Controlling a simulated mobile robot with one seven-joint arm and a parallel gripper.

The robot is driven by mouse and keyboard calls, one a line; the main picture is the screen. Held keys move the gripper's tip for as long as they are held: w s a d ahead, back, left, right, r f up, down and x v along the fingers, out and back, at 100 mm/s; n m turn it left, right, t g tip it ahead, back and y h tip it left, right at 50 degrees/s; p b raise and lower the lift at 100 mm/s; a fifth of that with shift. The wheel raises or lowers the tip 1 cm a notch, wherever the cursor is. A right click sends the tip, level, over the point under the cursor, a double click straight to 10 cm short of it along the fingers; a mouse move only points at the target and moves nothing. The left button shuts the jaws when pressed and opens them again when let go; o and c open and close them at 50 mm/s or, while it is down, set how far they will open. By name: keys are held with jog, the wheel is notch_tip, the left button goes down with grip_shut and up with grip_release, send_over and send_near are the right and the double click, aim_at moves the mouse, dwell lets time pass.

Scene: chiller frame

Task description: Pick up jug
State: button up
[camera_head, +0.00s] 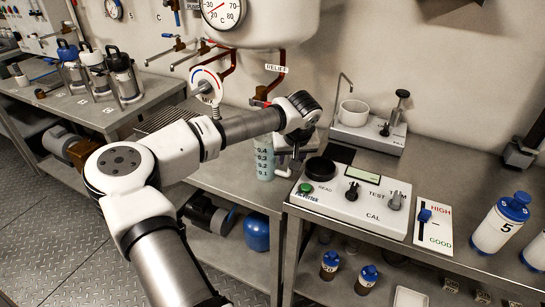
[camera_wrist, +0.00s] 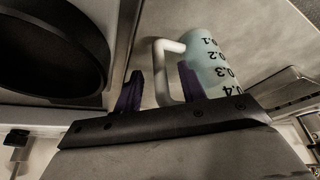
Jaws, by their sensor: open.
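The jug (camera_head: 264,160) is pale and translucent with dark marks from 0.1 to 0.4. It stands near the right end of the middle bench, partly hidden by my arm. In the wrist view the jug (camera_wrist: 206,62) appears upside down, with its white handle (camera_wrist: 161,70) on its left. My gripper (camera_wrist: 159,78) is open, and its two purple fingers appear on either side of the handle. I cannot tell whether either finger touches it. In the head view my gripper is mostly hidden behind the wrist, close to the jug.
A tester box (camera_head: 350,191) with a black round pad (camera_head: 321,168) stands close on the right. The pad also looms at left in the wrist view (camera_wrist: 50,45). A tank with a dial (camera_head: 223,12) and pipes hang above. White bottles (camera_head: 500,224) stand far right.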

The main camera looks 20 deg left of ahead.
jog(key=shift+f, duration=0.2)
grip_shut()
dwell(0.4)
